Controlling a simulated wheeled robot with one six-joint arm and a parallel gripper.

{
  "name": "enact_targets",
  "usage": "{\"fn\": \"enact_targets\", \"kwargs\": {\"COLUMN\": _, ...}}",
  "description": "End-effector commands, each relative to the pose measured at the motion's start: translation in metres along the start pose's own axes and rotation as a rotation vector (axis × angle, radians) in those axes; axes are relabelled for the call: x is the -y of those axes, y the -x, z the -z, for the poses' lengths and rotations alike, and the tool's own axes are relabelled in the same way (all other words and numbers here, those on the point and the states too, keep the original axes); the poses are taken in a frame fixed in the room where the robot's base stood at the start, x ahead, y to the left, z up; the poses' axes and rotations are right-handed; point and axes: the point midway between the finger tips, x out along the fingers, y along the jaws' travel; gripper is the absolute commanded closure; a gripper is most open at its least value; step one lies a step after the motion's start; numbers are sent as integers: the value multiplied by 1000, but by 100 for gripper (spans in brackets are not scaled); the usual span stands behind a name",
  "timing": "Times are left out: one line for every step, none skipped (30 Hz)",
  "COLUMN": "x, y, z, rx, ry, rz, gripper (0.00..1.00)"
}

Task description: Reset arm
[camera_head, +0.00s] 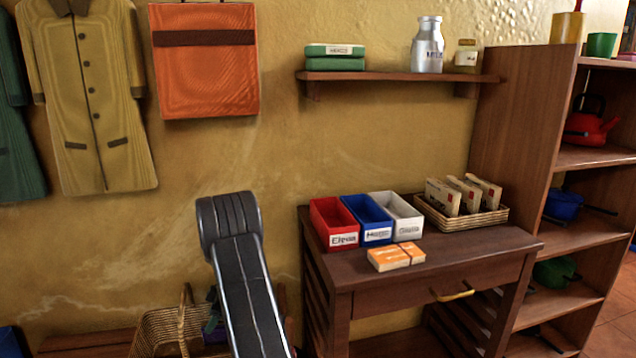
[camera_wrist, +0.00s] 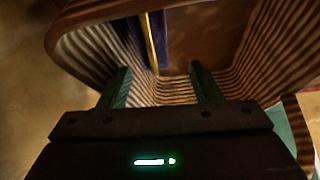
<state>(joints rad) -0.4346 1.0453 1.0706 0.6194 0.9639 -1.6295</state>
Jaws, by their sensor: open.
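My arm (camera_head: 243,285) rises at the lower centre-left of the head view, in front of the wall and beside the wooden table. Its gripper end is out of that view. In the wrist view my gripper (camera_wrist: 160,86) is open, with its two green fingers apart and nothing held between them. The fingers point into a striped, wicker-like container that has a brown rim (camera_wrist: 75,30). A dark blue item (camera_wrist: 161,38) with a yellow edge shows inside it, beyond the fingertips. I cannot tell whether the fingers touch anything.
A wicker basket (camera_head: 158,335) stands low behind my arm. The wooden table (camera_head: 460,262) holds red (camera_head: 334,222), blue (camera_head: 368,218) and white bins (camera_head: 397,214), orange packets (camera_head: 396,256) and a wicker tray (camera_head: 462,222). A shelf unit (camera_head: 520,120) stands at right. Coats hang at left.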

Motion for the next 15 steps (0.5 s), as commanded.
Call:
{"fn": "enact_targets", "kwargs": {"x": 0, "y": 0, "z": 0, "rx": 0, "ry": 0, "rz": 0, "gripper": 42}}
{"fn": "enact_targets", "kwargs": {"x": 0, "y": 0, "z": 0, "rx": 0, "ry": 0, "rz": 0, "gripper": 42}}
{"fn": "enact_targets", "kwargs": {"x": 0, "y": 0, "z": 0, "rx": 0, "ry": 0, "rz": 0, "gripper": 42}}
{"fn": "enact_targets", "kwargs": {"x": 0, "y": 0, "z": 0, "rx": 0, "ry": 0, "rz": 0, "gripper": 42}}
{"fn": "enact_targets", "kwargs": {"x": 0, "y": -1, "z": 0, "rx": 0, "ry": 0, "rz": 0, "gripper": 42}}
{"fn": "enact_targets", "kwargs": {"x": 0, "y": -2, "z": -1, "rx": 0, "ry": 0, "rz": 1, "gripper": 42}}
{"fn": "enact_targets", "kwargs": {"x": 0, "y": -3, "z": -2, "rx": 0, "ry": 0, "rz": 1, "gripper": 42}}
{"fn": "enact_targets", "kwargs": {"x": 0, "y": -5, "z": -3, "rx": 0, "ry": 0, "rz": 1, "gripper": 42}}
{"fn": "enact_targets", "kwargs": {"x": 0, "y": -9, "z": -5, "rx": 1, "ry": 0, "rz": 2, "gripper": 42}}
{"fn": "enact_targets", "kwargs": {"x": 1, "y": -12, "z": -7, "rx": 1, "ry": 0, "rz": 2, "gripper": 42}}
{"fn": "enact_targets", "kwargs": {"x": 1, "y": -16, "z": -10, "rx": 1, "ry": 0, "rz": 3, "gripper": 42}}
{"fn": "enact_targets", "kwargs": {"x": 0, "y": -13, "z": -10, "rx": 0, "ry": 1, "rz": 0, "gripper": 42}}
{"fn": "enact_targets", "kwargs": {"x": -1, "y": -3, "z": -8, "rx": 0, "ry": 1, "rz": -2, "gripper": 42}}
{"fn": "enact_targets", "kwargs": {"x": -1, "y": 3, "z": -8, "rx": -1, "ry": 1, "rz": -3, "gripper": 42}}
{"fn": "enact_targets", "kwargs": {"x": -1, "y": 11, "z": -8, "rx": -1, "ry": 1, "rz": -4, "gripper": 42}}
